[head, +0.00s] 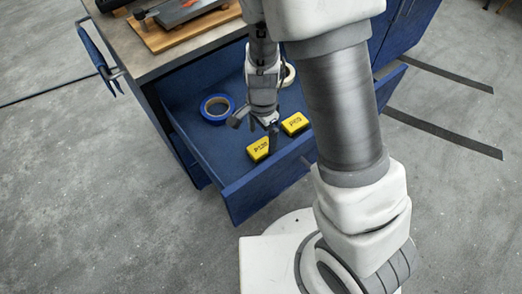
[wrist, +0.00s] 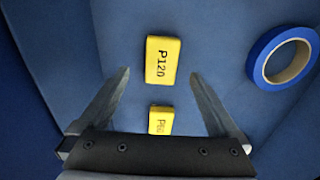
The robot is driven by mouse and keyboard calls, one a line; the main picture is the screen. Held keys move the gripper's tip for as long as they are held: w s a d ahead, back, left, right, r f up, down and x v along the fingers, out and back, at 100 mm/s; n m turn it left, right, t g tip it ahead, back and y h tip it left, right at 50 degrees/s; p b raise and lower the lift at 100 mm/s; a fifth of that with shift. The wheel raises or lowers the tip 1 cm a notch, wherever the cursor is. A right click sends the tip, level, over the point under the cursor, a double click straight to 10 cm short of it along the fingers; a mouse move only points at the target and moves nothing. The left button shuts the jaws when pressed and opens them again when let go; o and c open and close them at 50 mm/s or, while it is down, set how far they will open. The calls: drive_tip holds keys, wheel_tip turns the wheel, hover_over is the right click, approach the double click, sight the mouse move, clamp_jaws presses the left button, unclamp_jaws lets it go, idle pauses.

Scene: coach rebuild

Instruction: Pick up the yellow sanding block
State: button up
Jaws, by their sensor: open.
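Two yellow sanding blocks lie on the floor of the open blue drawer (head: 240,190). One, marked P120 (head: 258,150), also shows in the wrist view (wrist: 162,60), between and a little beyond the fingertips. The other (head: 295,123) has a mark beginning with P6; it lies nearer the gripper's palm in the wrist view (wrist: 160,121), its lower edge cut off by the gripper body. My gripper (head: 254,127) is open and empty, pointing down into the drawer above the blocks. Its fingers (wrist: 160,75) are spread wider than the blocks, and it appears to touch neither.
A blue tape roll (head: 217,107) lies in the drawer and shows at right in the wrist view (wrist: 284,56). The drawer walls surround the blocks. A wooden board (head: 190,30) with tools lies on the worktop above.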

sight(261, 147)
wheel_tip(261, 147, down, 5)
drive_tip(key=shift+w+f+b, duration=0.1)
drive_tip(key=shift+f+b, duration=0.1)
drive_tip(key=shift+b, duration=1.05)
drive_tip(key=shift+a+r, duration=0.1)
drive_tip(key=c, duration=1.5)
drive_tip(key=shift+o, duration=0.2)
wheel_tip(261, 147, up, 5)
drive_tip(key=shift+f+p, duration=0.1)
drive_tip(key=shift+p, duration=1.15)
drive_tip(key=w+d+r+p, duration=0.1)
drive_tip(key=d+r, duration=0.2)
drive_tip(key=d, duration=0.2)
drive_tip(key=w+d+r, duration=0.2)
drive_tip(key=d+r, duration=0.1)
drive_tip(key=d, duration=0.3)
drive_tip(key=shift+w+p, duration=0.3)
drive_tip(key=shift+p, duration=0.1)
drive_tip(key=shift+r, duration=0.1)
drive_tip(key=o, duration=0.7)
drive_tip(key=shift+c, duration=0.2)
drive_tip(key=c, duration=0.5)
drive_tip(key=shift+r, duration=0.15)
